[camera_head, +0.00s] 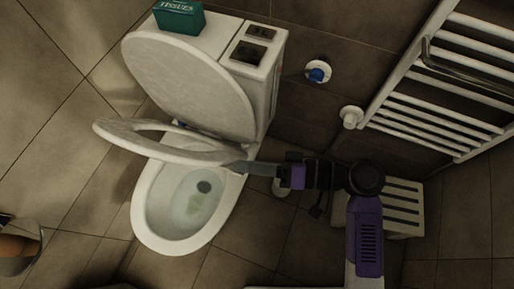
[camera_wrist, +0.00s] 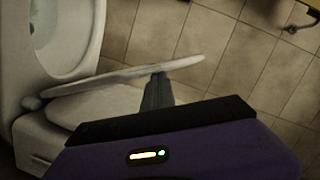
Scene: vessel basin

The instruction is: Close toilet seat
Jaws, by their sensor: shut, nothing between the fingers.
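The toilet bowl (camera_head: 150,212) stands at the left in the head view, with its lid (camera_head: 188,82) upright against the tank. The seat ring (camera_head: 118,132) is tilted partway up, between the lid and the bowl rim. My gripper (camera_head: 238,167) is shut and empty, with its tip at the right edge of the seat ring; I cannot tell for sure whether they touch. In the wrist view my gripper (camera_wrist: 157,76) reaches the edge of the seat ring (camera_wrist: 120,77), seen nearly edge-on.
A green tissue box (camera_head: 180,17) sits on the tank top at the back. A white towel radiator (camera_head: 440,110) is on the right wall, with a pale slatted stool (camera_head: 405,195) below it. A bin (camera_head: 18,250) stands at lower left. Tiled floor is clear in front.

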